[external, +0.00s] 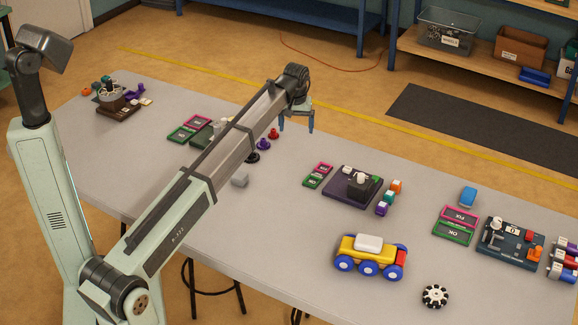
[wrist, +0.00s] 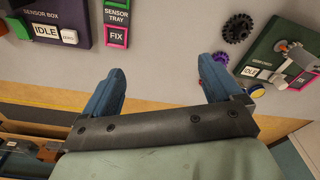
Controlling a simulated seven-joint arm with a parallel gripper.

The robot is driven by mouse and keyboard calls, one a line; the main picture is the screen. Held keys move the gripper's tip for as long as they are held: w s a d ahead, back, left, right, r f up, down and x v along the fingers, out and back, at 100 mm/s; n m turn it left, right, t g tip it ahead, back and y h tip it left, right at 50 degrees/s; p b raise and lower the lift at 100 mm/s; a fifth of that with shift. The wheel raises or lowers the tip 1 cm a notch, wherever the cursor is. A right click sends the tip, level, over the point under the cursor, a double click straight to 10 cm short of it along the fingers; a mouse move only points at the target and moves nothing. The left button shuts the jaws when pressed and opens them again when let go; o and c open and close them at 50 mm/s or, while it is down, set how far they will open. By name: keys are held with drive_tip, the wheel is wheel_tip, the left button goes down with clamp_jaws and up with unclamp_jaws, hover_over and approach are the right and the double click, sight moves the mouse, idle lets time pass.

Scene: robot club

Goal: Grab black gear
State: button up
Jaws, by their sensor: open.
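The black gear (external: 252,157) lies flat on the grey table, partly beside my forearm in the external view. In the wrist view the black gear (wrist: 238,27) shows whole at the upper right, beyond my right finger and apart from it. My gripper (external: 296,126) hangs above the table, to the right of the gear in the external view. In the wrist view my gripper (wrist: 162,66) has its two blue fingers spread wide, with only bare table and floor between them.
A red gear (external: 273,133) and a purple gear (external: 263,144) lie near the black one. A green board (wrist: 285,45) stands close right of it in the wrist view.

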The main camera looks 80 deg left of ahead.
drive_tip(key=s+a+f+n+h, duration=0.1)
drive_tip(key=s+a+f+n, duration=0.1)
drive_tip(key=s+a, duration=1)
drive_tip(key=f, duration=0.2)
drive_tip(key=s+d+f, duration=0.1)
drive_tip(key=f, duration=0.5)
drive_tip(key=shift+s+d+f, duration=0.15)
drive_tip(key=shift+s+f, duration=0.1)
drive_tip(key=shift+s+d+f, duration=0.1)
drive_tip(key=shift+f, duration=1.25)
drive_tip(key=shift+s+d+f, duration=0.1)
drive_tip(key=shift+f, duration=1.2)
drive_tip(key=c, duration=1.1)
drive_tip(key=shift+r, duration=0.1)
